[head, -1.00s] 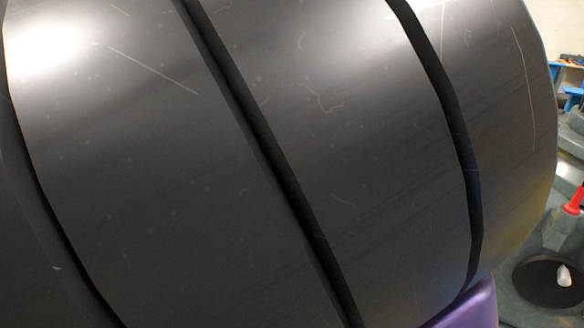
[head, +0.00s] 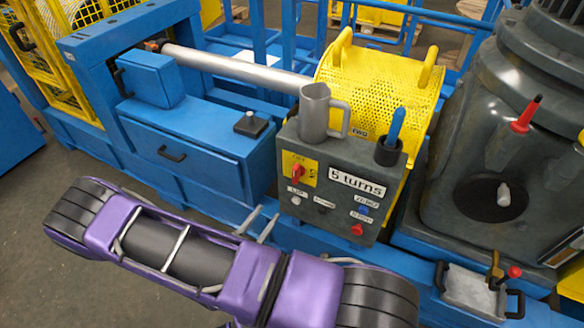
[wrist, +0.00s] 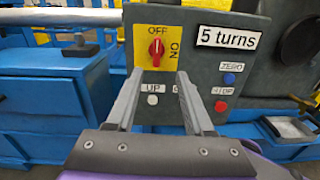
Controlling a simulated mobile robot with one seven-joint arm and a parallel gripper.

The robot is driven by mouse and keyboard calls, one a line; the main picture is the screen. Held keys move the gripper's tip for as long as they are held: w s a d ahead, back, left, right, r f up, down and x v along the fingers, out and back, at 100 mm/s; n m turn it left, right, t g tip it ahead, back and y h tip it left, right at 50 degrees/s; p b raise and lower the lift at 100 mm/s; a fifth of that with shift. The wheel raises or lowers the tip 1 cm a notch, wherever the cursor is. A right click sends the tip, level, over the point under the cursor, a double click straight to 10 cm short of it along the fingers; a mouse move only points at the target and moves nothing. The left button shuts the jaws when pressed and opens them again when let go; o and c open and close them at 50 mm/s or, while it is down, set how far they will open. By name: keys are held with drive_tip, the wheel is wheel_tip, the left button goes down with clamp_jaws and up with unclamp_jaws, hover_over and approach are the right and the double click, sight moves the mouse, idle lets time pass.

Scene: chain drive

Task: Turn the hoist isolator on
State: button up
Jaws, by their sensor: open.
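The hoist isolator is a red rotary knob (head: 297,172) on a yellow plate, at the upper left of a dark grey control box (head: 330,210). In the wrist view, the red knob (wrist: 156,48) stands roughly upright towards OFF at the top; ON is at the plate's right side. My gripper (wrist: 160,75) has its two fingers apart with nothing between them. The fingertips appear just below the knob in the wrist view, apart from it as far as I can tell. In the head view, my gripper (head: 257,222) is left of and below the knob, pointing towards the box.
The box carries a "5 turns" sign (head: 357,183), a white button (head: 296,200), a blue button (head: 363,210) and a red button (head: 357,230). A grey mug (head: 315,112) and a dark cup with a blue tool (head: 393,135) stand on top. A blue cabinet (head: 200,165) is at left.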

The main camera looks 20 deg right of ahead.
drive_tip(key=f, duration=0.1)
approach(294, 176)
drive_tip(key=shift+n, duration=0.3)
drive_tip(key=x, duration=0.9)
drive_tip(key=shift+w+d+f+p, duration=0.1)
drive_tip(key=shift+w+d+p, duration=0.15)
drive_tip(key=shift+p, duration=0.1)
clamp_jaws()
